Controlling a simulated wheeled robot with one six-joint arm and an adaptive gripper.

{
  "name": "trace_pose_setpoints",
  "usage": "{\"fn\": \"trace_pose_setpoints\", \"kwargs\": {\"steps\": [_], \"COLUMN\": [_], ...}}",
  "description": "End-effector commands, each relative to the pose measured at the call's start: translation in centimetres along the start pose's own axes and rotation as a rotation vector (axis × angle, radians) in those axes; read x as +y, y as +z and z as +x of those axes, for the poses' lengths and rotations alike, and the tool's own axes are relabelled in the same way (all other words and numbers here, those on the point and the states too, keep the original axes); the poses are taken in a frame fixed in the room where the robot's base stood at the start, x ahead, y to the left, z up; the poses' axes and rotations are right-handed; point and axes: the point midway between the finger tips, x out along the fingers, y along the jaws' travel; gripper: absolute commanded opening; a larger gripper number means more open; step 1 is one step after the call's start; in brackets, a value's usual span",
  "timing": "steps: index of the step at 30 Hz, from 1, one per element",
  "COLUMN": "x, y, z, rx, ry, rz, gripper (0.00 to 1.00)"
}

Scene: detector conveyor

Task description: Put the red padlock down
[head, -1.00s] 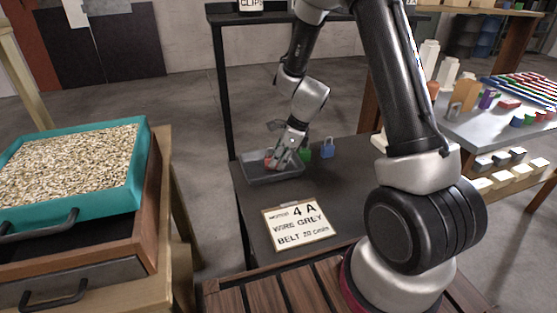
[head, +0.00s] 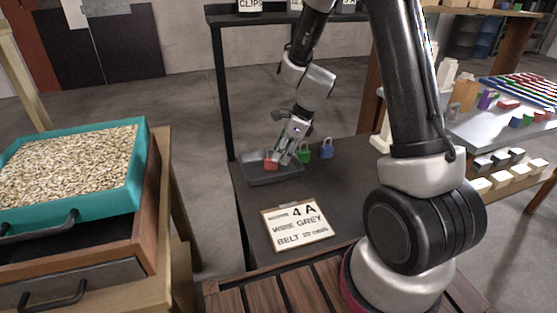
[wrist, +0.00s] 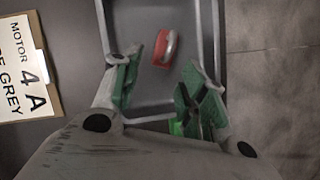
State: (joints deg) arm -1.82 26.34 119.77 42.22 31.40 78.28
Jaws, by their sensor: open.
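The red padlock (head: 271,163) sits in the grey tray (head: 254,181) on the dark table. In the wrist view the red padlock (wrist: 163,47), with its silvery shackle, lies on the tray floor, apart from the fingers. My gripper (head: 281,158) is above the tray's right part. In the wrist view my gripper (wrist: 155,88) has its green-padded fingers spread wide, with nothing between them.
A green padlock (head: 303,152) and a blue padlock (head: 327,148) stand on the table right of the tray. A sign (head: 297,226) reading "4 A" lies in front. The table between sign and blue padlock is clear.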

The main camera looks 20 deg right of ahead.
Motion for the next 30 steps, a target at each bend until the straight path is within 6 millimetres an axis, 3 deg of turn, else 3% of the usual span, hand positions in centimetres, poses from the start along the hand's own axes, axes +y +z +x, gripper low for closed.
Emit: {"fn": "trace_pose_setpoints", "kwargs": {"steps": [3, 9, 19, 23, 30], "x": [-0.1, -0.1, 0.4, 2.5, 10.4], "y": [0.0, 0.0, 0.1, 0.1, -2.7], "z": [-3.0, -6.7, -9.2, -13.2, -23.4], "rx": [-0.001, -0.001, 0.003, 0.024, 0.171], "ry": [-0.005, -0.004, -0.007, -0.036, -0.083], "rz": [-0.002, -0.001, -0.051, -0.295, -1.08], "gripper": [0.42, 0.42, 0.42, 0.42, 0.42]}}
